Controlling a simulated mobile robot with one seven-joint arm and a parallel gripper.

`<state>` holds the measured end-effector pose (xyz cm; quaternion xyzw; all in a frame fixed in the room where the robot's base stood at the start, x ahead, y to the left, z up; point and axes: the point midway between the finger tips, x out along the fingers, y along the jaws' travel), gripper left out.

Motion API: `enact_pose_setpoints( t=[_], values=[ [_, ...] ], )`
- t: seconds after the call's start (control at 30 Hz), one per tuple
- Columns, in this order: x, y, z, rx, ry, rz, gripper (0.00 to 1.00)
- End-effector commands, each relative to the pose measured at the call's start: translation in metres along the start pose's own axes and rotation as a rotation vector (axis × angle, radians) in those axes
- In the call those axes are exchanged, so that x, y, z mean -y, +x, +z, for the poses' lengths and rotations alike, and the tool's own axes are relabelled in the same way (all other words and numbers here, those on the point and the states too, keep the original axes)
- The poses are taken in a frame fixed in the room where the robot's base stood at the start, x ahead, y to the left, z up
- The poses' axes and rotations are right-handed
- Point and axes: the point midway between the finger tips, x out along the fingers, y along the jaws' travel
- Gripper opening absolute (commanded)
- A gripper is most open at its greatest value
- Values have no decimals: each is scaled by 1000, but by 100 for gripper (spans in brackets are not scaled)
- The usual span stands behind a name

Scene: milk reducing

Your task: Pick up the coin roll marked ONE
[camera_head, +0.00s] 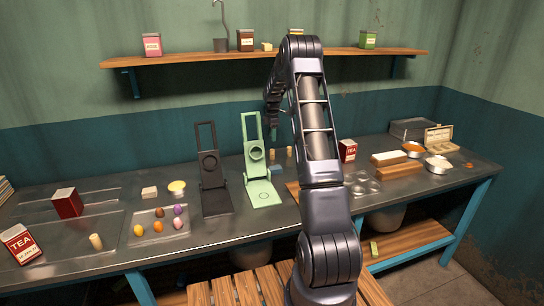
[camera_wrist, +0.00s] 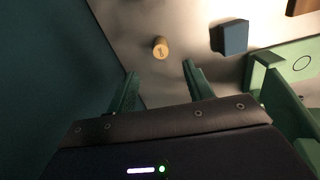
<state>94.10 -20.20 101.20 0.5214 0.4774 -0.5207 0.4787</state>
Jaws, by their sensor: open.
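In the wrist view a small tan roll (camera_wrist: 160,48) stands upright on the metal bench, with a dark mark on its top end too small to read surely. My gripper (camera_wrist: 162,84) is open and empty, its green fingers pointing toward the roll, which lies just beyond and between them. Another tan roll (camera_head: 96,241) stands at the front left. I cannot read ONE on any. My arm hides part of the bench.
A dark blue block (camera_wrist: 234,37) sits right of the roll. The green stand (camera_head: 252,155) is close by, its frame beside my right finger in the wrist view. A dark stand (camera_head: 211,170) is further left. The wall is close behind the bench.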

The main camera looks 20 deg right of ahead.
Motion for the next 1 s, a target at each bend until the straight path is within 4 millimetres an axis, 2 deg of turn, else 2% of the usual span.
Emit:
enact_pose_setpoints(
  t=[0.23, 0.5, 0.77, 1.0],
  values=[
    [-2, 18, 1, -1, -10, -4, 52],
    [-2, 54, 1, -1, -9, -4, 52],
    [-1, 71, 0, 0, -10, -4, 52],
    [1, 103, -2, -1, -8, -5, 52]
  ],
)
